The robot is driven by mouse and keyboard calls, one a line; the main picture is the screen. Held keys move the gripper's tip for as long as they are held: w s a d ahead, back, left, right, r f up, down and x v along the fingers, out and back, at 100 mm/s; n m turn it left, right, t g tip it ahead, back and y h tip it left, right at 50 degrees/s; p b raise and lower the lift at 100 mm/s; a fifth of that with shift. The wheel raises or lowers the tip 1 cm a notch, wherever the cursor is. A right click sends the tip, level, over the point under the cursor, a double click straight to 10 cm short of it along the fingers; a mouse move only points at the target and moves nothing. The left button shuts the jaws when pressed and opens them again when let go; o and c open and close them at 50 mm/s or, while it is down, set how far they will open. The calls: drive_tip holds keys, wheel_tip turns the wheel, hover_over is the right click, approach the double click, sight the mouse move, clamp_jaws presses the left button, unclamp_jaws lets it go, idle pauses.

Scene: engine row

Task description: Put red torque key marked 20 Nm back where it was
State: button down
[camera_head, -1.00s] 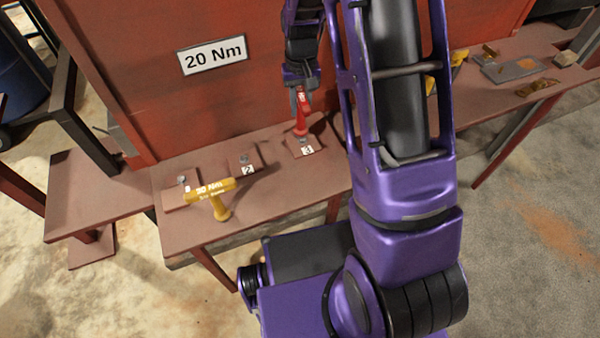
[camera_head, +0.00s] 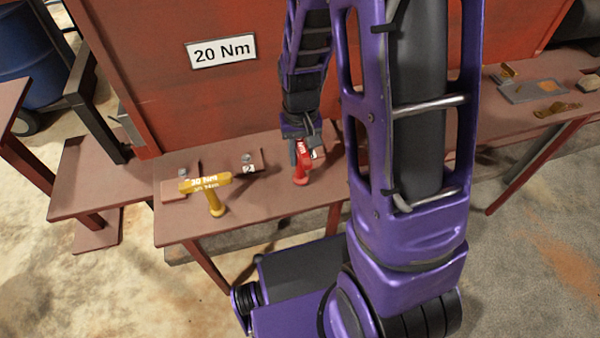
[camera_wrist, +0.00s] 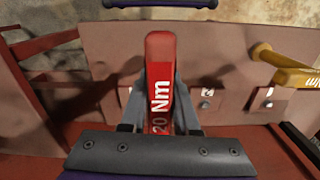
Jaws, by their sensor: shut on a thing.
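The red torque key (camera_head: 301,166) is in my gripper (camera_head: 303,146). In the wrist view the red key (camera_wrist: 160,75) points away between my fingers (camera_wrist: 160,103), and "20 Nm" reads along it. In the head view it is in front of the plate marked 3 (camera_head: 318,152), which is mostly hidden by my gripper. I cannot tell whether the key touches the bench (camera_head: 250,205). The plate marked 2 (camera_head: 256,159) is empty apart from its small stud, left of my gripper. The leftmost plate (camera_head: 170,189) is partly behind a yellow key marked 30 Nm (camera_head: 206,184).
A red panel with a "20 Nm" sign (camera_head: 221,50) stands behind the bench. A grey tray (camera_head: 535,91) lies on the bench to the right. A blue drum (camera_head: 30,55) stands at the far left.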

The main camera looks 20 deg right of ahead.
sight(300, 168)
drive_tip(key=shift+f+b, duration=0.4)
drive_tip(key=shift+f, duration=2)
drive_tip(key=shift+f, duration=0.2)
drive_tip(key=c, duration=0.7)
unclamp_jaws()
drive_tip(key=shift+o, duration=0.2)
drive_tip(key=shift+r, duration=0.15)
wheel_tip(300, 168, up, 12)
drive_tip(key=shift+r+p, duration=0.1)
drive_tip(key=shift+p, duration=1.1)
